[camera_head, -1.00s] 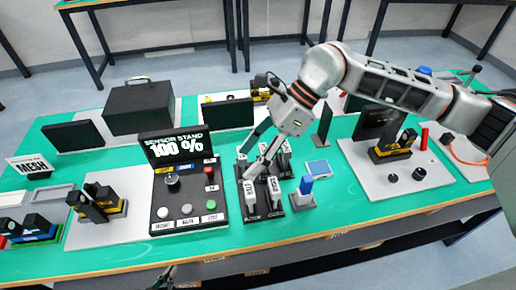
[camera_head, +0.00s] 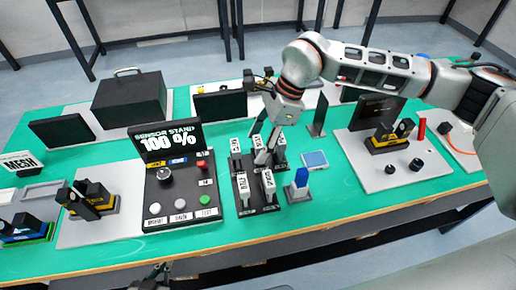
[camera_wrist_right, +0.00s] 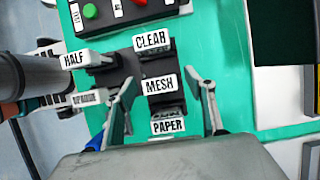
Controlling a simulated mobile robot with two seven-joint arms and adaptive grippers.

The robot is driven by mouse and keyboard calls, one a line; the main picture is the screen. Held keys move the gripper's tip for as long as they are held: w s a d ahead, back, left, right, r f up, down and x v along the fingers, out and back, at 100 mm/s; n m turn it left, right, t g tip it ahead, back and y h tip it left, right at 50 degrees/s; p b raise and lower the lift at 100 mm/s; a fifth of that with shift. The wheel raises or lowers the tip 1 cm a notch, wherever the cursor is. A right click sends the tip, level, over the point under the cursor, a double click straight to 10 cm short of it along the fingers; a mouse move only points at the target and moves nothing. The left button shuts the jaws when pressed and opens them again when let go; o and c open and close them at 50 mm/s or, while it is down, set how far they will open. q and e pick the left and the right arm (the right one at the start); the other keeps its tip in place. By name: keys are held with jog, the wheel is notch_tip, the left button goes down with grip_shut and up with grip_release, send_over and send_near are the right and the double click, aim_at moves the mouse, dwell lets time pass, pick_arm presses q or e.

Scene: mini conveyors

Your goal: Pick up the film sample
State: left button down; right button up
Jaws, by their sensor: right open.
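Several small labelled samples stand in a dark rack (camera_head: 258,208) in the middle of the bench. In the right wrist view their tags read HALF (camera_wrist_right: 75,60), CLEAR (camera_wrist_right: 151,40), MESH (camera_wrist_right: 160,85), PAPER (camera_wrist_right: 169,126) and one that seems to read OPAQUE. I see no tag reading film, so I cannot tell which sample is the film one. My right gripper (camera_head: 266,157) is open above the rack's back row. In the wrist view its fingers stand either side of the MESH and PAPER tags, holding nothing. A dark part of my left gripper (camera_head: 152,279) shows at the bottom edge.
A sensor stand console (camera_head: 180,190) with buttons is left of the rack. A blue block on a grey base (camera_head: 299,185) and a flat blue pad (camera_head: 315,160) are close to its right. A dark case (camera_head: 128,102) stands at the back left.

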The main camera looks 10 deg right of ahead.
jog(key=shift+a+f, duration=0.15)
jog(key=shift+f, duration=0.2)
jog(key=c, duration=1.2)
jog(key=shift+o, duration=0.2)
jog(key=shift+r, duration=0.15)
